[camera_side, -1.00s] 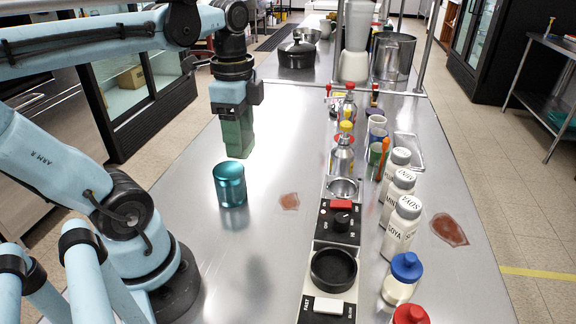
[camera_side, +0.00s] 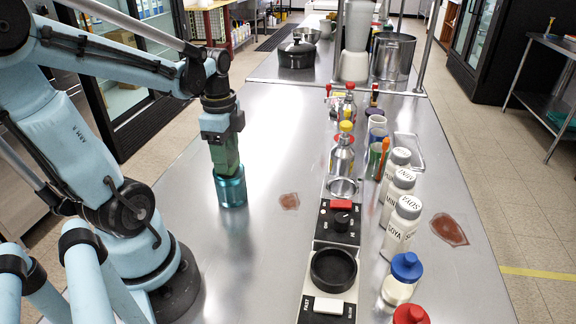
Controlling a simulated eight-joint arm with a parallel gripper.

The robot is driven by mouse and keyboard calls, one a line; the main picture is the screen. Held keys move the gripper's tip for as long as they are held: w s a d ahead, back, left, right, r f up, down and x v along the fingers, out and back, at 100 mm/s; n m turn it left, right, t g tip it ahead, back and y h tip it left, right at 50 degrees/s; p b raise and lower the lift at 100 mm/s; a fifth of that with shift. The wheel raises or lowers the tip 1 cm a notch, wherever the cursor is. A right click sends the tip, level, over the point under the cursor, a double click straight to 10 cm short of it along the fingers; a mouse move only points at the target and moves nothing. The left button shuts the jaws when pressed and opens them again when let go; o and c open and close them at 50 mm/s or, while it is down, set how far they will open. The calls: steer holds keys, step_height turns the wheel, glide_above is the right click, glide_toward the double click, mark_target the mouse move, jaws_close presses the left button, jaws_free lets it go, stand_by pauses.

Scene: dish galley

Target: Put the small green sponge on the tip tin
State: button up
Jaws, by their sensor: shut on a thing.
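The small green sponge (camera_side: 225,157) is an upright green block in my gripper (camera_side: 224,142). My gripper points down and is shut on the sponge's upper part. The tip tin (camera_side: 231,190) is a shiny teal cylinder standing on the steel counter at the left of the middle. The sponge's lower end is at the tin's top and looks to touch it or be just above it. The exact contact cannot be told from this side. The tin's top face is mostly hidden by the sponge.
A black and white appliance (camera_side: 334,268) with a round black cup stands right of the tin. White shakers (camera_side: 401,225), capped bottles (camera_side: 402,278) and metal bottles (camera_side: 342,157) stand farther right. Reddish stains (camera_side: 289,201) mark the counter (camera_side: 265,255). The counter around the tin is clear.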

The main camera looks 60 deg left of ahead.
steer(key=shift+f, duration=0.1)
steer(key=o, duration=1)
steer(key=shift+f, duration=0.1)
step_height(320, 180, up, 12)
steer(key=w+d+f+n+t, duration=0.3)
steer(key=d+f+n, duration=0.1)
steer(key=d, duration=0.3)
steer(key=w+d+f+n+t, duration=0.4)
steer(key=d+n, duration=0.1)
steer(key=d, duration=0.3)
